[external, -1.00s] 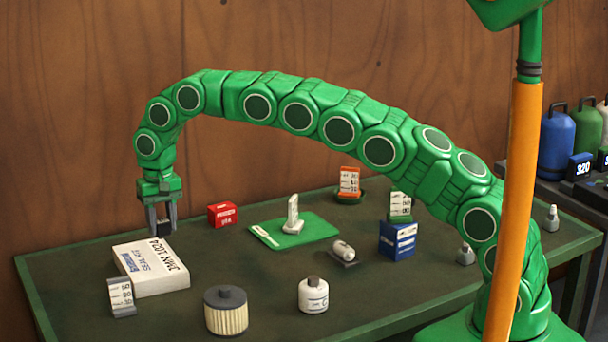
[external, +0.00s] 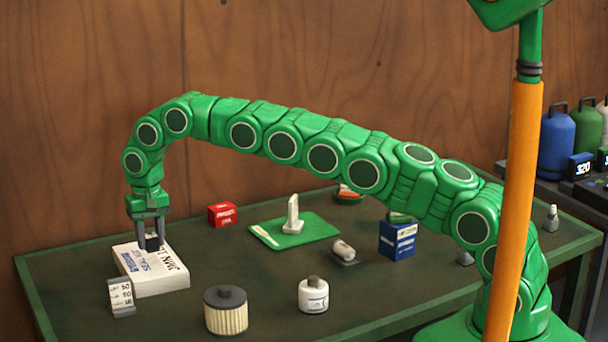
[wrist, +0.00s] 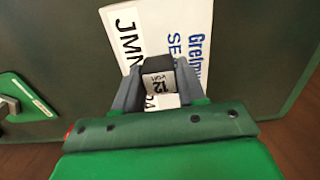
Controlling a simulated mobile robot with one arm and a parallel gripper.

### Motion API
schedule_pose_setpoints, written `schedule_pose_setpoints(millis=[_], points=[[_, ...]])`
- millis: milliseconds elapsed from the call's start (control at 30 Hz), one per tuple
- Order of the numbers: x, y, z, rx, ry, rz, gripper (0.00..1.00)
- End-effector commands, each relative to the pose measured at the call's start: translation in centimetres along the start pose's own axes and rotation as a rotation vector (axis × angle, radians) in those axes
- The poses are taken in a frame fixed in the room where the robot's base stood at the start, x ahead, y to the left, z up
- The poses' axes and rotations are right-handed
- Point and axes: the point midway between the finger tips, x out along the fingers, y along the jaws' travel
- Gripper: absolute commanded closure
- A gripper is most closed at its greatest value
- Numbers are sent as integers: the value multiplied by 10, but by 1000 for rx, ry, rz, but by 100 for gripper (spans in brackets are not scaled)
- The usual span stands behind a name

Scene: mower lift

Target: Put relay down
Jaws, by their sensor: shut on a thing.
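The relay is a small black block with a white label reading 12 in the wrist view (wrist: 158,84). My gripper (wrist: 157,87) is shut on it, one finger on each side. In the external view my gripper (external: 151,240) points straight down with the dark relay (external: 152,243) between its fingers. Both are over the far part of a white seal kit box (external: 160,279) lying flat on the bench. The relay is at or just above the box top; I cannot tell whether it touches.
A small number stand (external: 121,297) is close in front of the box. A ribbed filter (external: 226,312), white canister (external: 313,295), red box (external: 222,215), blue box (external: 397,240) and green mat (external: 315,230) with an upright white piece stand on the bench (external: 80,260).

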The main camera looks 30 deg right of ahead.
Motion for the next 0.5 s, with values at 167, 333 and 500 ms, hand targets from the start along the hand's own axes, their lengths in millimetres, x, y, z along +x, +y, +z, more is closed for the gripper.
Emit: schedule_pose_setpoints(millis=[167, 333, 500], points=[[5, -2, -3, 0, 0, -1, 90], [20, -1, -2, 0, -3, 2, 90], [33, -2, -3, 0, 0, 0, 90]])
